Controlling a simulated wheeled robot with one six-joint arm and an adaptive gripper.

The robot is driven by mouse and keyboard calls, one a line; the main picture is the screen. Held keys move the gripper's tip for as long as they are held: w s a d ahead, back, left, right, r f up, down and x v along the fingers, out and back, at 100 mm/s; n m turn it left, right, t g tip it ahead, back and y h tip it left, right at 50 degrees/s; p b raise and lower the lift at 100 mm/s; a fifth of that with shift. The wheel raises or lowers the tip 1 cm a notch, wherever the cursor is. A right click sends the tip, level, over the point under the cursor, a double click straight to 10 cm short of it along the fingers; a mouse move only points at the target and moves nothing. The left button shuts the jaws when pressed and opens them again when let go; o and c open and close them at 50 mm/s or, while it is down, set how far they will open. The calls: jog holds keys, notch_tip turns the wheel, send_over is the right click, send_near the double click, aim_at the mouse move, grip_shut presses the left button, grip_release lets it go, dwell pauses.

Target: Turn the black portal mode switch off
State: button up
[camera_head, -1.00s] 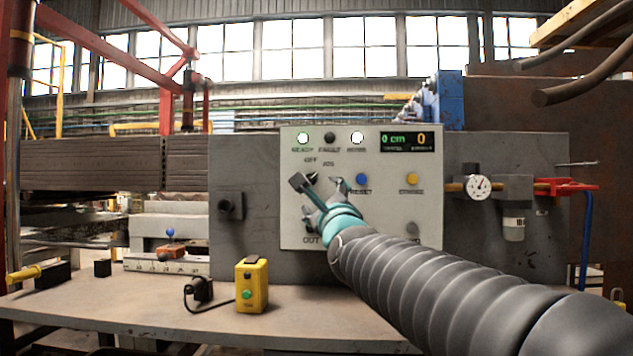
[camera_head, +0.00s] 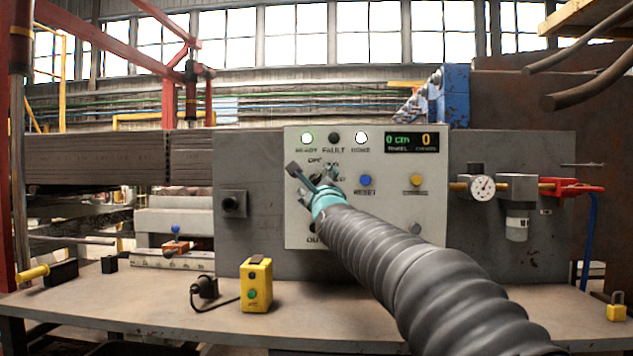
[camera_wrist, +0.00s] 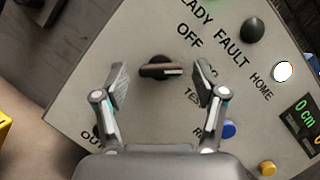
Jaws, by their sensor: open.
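The black portal mode switch (camera_wrist: 153,66) is a round black knob with a lighter bar handle on the pale control panel (camera_wrist: 75,85). In the wrist view the bar lies nearly level, its light end toward the right finger. The label OFF stands above right of it, and a partly covered TEST label is below right. My gripper (camera_wrist: 162,82) is open, with one finger on each side of the switch. I cannot tell whether either finger touches it. In the head view my gripper (camera_head: 316,178) is in front of the panel and mostly hides the switch.
The panel also carries indicator lamps, a blue reset button (camera_head: 365,180), a yellow button (camera_head: 415,181) and a green-lettered display (camera_head: 413,141). A yellow button box (camera_head: 257,285) with a cable stands on the bench (camera_head: 150,315). A gauge (camera_head: 482,188) is to the right.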

jog(key=c, duration=1.1)
jog(key=shift+c, duration=0.2)
